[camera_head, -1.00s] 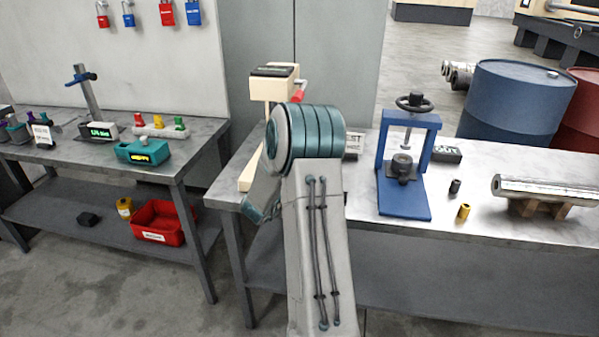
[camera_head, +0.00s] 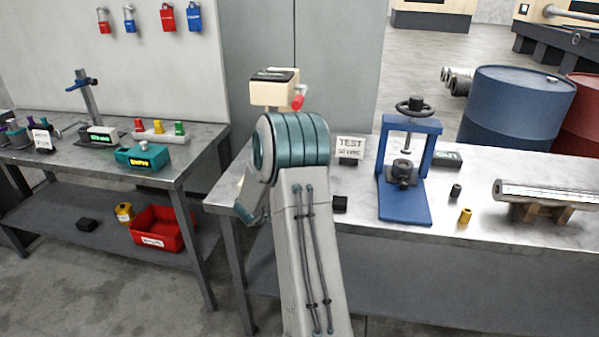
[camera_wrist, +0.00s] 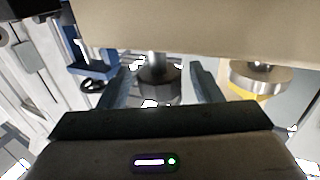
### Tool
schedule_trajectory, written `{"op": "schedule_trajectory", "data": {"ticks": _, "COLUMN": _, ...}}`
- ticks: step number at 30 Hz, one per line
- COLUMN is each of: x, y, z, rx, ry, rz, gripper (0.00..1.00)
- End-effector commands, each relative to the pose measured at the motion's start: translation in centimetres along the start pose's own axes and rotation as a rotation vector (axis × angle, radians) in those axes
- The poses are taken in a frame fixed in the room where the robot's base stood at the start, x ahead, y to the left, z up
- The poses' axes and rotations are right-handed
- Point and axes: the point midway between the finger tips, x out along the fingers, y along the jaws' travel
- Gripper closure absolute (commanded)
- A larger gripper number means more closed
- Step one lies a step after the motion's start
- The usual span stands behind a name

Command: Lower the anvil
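A cream bench tester (camera_head: 273,92) with a dark top and a red lever (camera_head: 298,100) stands on the right bench behind my arm. My arm hides most of its lower part and my gripper in the head view. In the wrist view, a cream body (camera_wrist: 190,30) spans the top. A dark faceted knob (camera_wrist: 158,88) on a silver shaft lies between the two fingers of my gripper (camera_wrist: 163,85). The fingers are apart, and a gap shows at the right finger. A silver disc (camera_wrist: 255,78) with yellow beside it is to the right. I cannot tell which part is the anvil.
A blue press (camera_head: 405,180) with a black handwheel stands right of my arm, by a TEST sign (camera_head: 350,147). Small black and yellow cylinders and a metal shaft (camera_head: 545,192) on a cradle are further right. The left bench (camera_head: 100,160) holds several tools.

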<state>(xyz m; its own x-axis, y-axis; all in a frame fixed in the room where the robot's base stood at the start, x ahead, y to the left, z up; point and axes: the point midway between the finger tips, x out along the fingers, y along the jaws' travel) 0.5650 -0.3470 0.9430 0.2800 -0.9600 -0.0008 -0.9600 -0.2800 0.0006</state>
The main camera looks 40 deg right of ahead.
Motion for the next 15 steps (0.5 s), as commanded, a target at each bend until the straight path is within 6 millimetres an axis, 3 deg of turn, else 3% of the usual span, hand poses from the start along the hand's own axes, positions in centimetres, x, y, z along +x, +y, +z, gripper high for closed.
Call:
{"op": "schedule_trajectory", "data": {"ticks": 8, "x": -0.6, "y": -0.1, "z": 0.0, "rx": 0.001, "ry": 0.000, "rz": -0.002, "gripper": 0.42}}
{"op": "schedule_trajectory", "data": {"ticks": 15, "x": -5.0, "y": -0.2, "z": 0.1, "rx": 0.000, "ry": 0.000, "rz": -0.006, "gripper": 0.42}}
